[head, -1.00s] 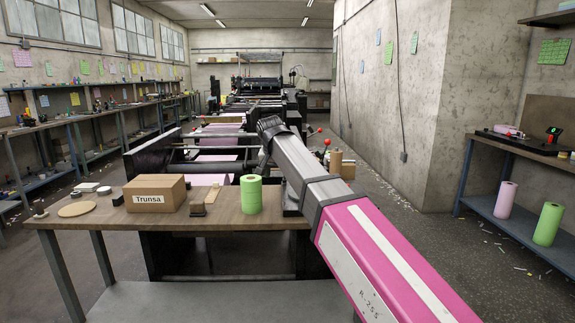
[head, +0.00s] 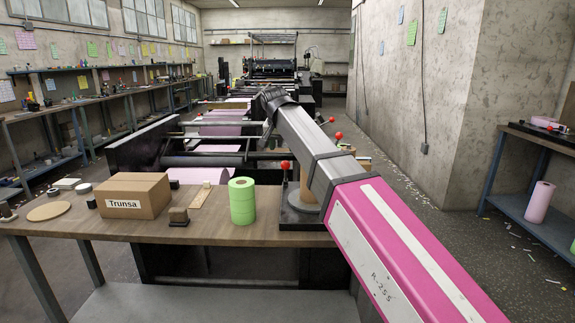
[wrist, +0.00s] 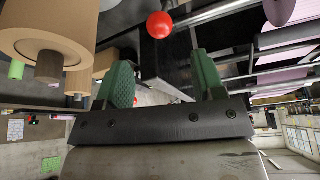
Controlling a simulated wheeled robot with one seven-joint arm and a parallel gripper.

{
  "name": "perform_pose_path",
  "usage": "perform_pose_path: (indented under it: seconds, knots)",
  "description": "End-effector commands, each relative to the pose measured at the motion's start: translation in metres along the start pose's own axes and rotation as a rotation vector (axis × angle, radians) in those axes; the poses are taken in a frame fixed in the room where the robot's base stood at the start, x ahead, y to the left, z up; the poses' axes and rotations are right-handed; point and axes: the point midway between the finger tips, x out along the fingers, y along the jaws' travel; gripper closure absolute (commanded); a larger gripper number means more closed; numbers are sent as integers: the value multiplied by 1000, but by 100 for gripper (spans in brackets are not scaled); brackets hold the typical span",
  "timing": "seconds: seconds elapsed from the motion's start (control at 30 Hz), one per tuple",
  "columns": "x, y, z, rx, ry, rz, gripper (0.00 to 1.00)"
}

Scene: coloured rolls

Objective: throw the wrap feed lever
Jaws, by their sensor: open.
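Several red-knobbed levers show in the head view: one red knob (head: 285,165) at the table's right end beside my arm, another red knob (head: 339,135) farther back right of my arm, and a smaller knob (head: 331,119) beyond. I cannot tell which is the wrap feed lever. In the wrist view a red knob (wrist: 160,25) lies ahead, between the lines of the green fingers and beyond their tips. My gripper (wrist: 160,60) is open with nothing between its fingers. In the head view its fingers are hidden behind my pink and grey arm.
A tan roll (wrist: 45,35) is close at the wrist view's upper left. The dark machine (head: 135,145) with pink web extends behind. Open floor lies along the right wall.

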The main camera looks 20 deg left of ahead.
Motion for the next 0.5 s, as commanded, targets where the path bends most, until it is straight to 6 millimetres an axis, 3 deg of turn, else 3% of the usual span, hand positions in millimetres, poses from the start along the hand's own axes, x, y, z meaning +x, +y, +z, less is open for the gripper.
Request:
perform_pose_path:
  seconds: [0.5]
  knots:
    - [81, 0, 0, 0, -1, 0, 38]
